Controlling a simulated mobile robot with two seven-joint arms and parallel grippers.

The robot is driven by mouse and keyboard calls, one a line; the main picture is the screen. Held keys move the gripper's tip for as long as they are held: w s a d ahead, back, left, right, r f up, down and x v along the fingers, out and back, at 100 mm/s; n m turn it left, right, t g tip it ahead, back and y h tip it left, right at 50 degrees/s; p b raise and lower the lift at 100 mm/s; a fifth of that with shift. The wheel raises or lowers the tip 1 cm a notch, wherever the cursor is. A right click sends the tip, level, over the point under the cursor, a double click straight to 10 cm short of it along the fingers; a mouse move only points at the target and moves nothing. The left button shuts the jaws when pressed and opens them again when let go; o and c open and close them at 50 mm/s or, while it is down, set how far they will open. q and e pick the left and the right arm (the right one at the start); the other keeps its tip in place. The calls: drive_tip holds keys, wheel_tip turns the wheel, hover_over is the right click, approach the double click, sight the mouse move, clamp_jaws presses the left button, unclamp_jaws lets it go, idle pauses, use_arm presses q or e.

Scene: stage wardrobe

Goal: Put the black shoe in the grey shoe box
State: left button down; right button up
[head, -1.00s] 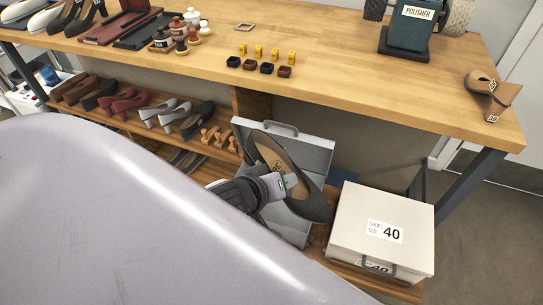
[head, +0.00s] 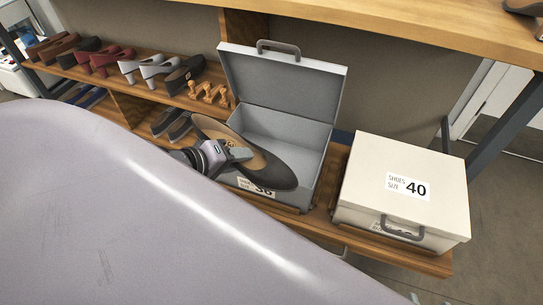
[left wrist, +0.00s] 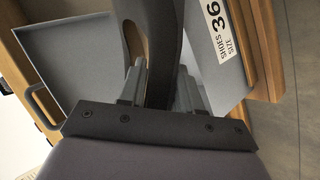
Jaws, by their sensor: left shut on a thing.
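The black shoe (head: 270,168) has a tan inside and hangs at a tilt in my left gripper (head: 232,153). The gripper is shut on the shoe's side. The shoe is in front of and partly over the open grey shoe box (head: 318,138), whose lid (head: 280,90) stands up at the back. I cannot tell how high the shoe is above the box. The box's label reads size 36 in the left wrist view (left wrist: 218,30). There the shoe (left wrist: 160,40) shows between the two fingers (left wrist: 160,88). My right gripper is not in view.
A closed white shoe box (head: 400,190), labelled size 40, stands right of the grey box on the low shelf (head: 345,240). Several shoes (head: 150,68) and small wooden pieces (head: 208,93) are on the shelves to the left. The bench top (head: 420,22) overhangs the back.

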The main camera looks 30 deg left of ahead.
use_arm(q)
drive_tip(key=shift+a+r+n+p, duration=0.1)
drive_tip(key=shift+n+p, duration=0.2)
drive_tip(key=shift+p, duration=0.05)
drive_tip(key=shift+g+p, duration=0.3)
drive_tip(key=shift+g, duration=0.1)
drive_tip(key=shift+w, duration=0.35)
drive_tip(key=w+a+b, duration=0.4)
drive_tip(key=w+b, duration=0.2)
drive_tip(key=w, duration=1.2)
drive_tip(key=shift+n, duration=0.3)
drive_tip(key=f+b, duration=0.1)
drive_tip(key=f, duration=0.3)
drive_tip(key=f+b, duration=0.2)
drive_tip(key=f, duration=0.2)
drive_tip(key=f+b, duration=0.2)
drive_tip(key=f, duration=0.2)
drive_tip(key=shift+w+a, duration=0.25)
drive_tip(key=shift+a, duration=0.05)
drive_tip(key=shift+r, duration=0.1)
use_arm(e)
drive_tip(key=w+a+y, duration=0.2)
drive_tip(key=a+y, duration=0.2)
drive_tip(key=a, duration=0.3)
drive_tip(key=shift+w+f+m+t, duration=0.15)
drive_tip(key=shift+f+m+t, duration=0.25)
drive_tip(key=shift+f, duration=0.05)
use_arm(q)
drive_tip(key=shift+f, duration=0.6)
